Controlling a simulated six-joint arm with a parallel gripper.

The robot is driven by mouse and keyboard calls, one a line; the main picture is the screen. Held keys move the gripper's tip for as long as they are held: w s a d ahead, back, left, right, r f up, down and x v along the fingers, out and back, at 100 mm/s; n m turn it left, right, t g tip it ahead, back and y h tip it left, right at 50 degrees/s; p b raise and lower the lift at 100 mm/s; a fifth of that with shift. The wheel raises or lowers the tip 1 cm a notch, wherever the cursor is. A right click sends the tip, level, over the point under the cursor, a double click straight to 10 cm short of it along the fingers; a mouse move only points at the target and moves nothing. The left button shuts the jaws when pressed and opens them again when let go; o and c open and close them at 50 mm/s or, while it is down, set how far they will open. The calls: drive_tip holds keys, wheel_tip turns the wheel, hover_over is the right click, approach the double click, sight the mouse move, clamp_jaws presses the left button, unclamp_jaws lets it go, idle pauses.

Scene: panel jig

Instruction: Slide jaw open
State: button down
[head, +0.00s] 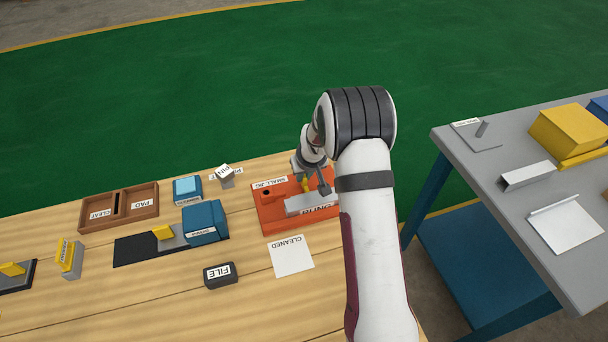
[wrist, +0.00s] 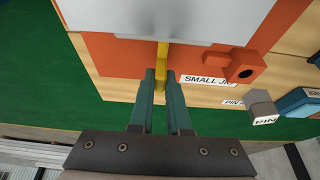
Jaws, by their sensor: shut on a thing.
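The orange small jig (head: 268,219) lies on the wooden table, and its orange base fills much of the wrist view (wrist: 115,58). A pale grey block (head: 305,206) with a partly hidden label sits on it, and shows at the top of the wrist view (wrist: 165,15). A yellow handle (wrist: 162,62) stands up beside this block; a bit shows in the head view (head: 305,185). My gripper (wrist: 162,78) is shut on the yellow handle. I cannot tell which part the handle joins. My arm hides the jig's right side in the head view.
A pin block (head: 227,183) stands behind the jig's left corner. A white CLEANED sheet (head: 291,256) and a dark file block (head: 220,275) lie in front. A blue block (head: 204,222) and a brown two-part tray (head: 95,216) are left. A grey side table (head: 490,180) stands right.

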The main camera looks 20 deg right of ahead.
sight(305, 178)
drive_tip(key=w, duration=0.5)
drive_tip(key=shift+w, duration=0.1)
drive_tip(key=c, duration=0.9)
unclamp_jaws()
drive_tip(key=shift+r, duration=0.1)
drive_tip(key=v, duration=1.5)
drive_tip(key=shift+s+r, duration=0.25)
drive_tip(key=shift+s, duration=0.05)
